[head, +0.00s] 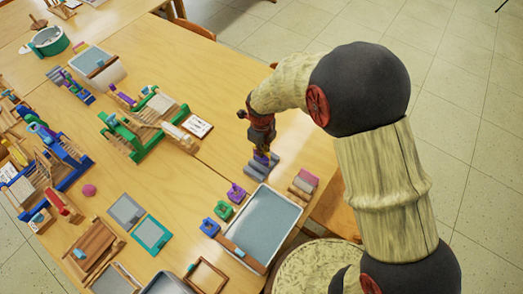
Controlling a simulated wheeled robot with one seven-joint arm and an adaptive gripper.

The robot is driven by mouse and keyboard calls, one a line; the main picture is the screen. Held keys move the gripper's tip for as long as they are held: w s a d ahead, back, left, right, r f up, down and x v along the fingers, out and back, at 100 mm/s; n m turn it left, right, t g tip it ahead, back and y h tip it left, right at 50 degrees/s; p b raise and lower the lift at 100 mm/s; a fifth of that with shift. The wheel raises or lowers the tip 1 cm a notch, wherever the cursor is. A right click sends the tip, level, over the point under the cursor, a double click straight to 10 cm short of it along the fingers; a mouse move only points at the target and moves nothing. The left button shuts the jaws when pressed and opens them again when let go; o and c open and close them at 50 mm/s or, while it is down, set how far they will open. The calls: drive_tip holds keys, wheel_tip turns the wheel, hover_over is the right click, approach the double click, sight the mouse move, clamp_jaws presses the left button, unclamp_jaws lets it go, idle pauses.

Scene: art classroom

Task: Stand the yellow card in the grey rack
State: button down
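My gripper (262,150) points down at the right part of the table, just above a small grey ridged block (257,170) that looks like the grey rack. Something purple shows between the gripper's tip and the block. The fingers are too small and dark to tell whether they are open or shut, or whether they hold anything. I cannot make out a yellow card at the gripper or in the rack. A small yellow patch (17,152) shows among the items at the far left, but I cannot tell what it is.
A grey-blue tray (267,226) lies in front of the rack, with small purple, green and blue pieces (223,210) left of it. Stacked blocks (303,185) stand to the right. A green wooden frame (125,135) and a blue one (68,165) stand left. Bare table lies behind the rack.

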drive_tip(key=shift+f, duration=0.2)
drive_tip(key=shift+f+b, duration=0.3)
drive_tip(key=shift+f, duration=0.05)
drive_tip(key=shift+f+b, duration=0.3)
drive_tip(key=shift+f, duration=0.7)
idle(1.1)
idle(0.3)
drive_tip(key=c, duration=2)
unclamp_jaws()
drive_tip(key=shift+o, duration=0.2)
wheel_tip(320, 180, up, 12)
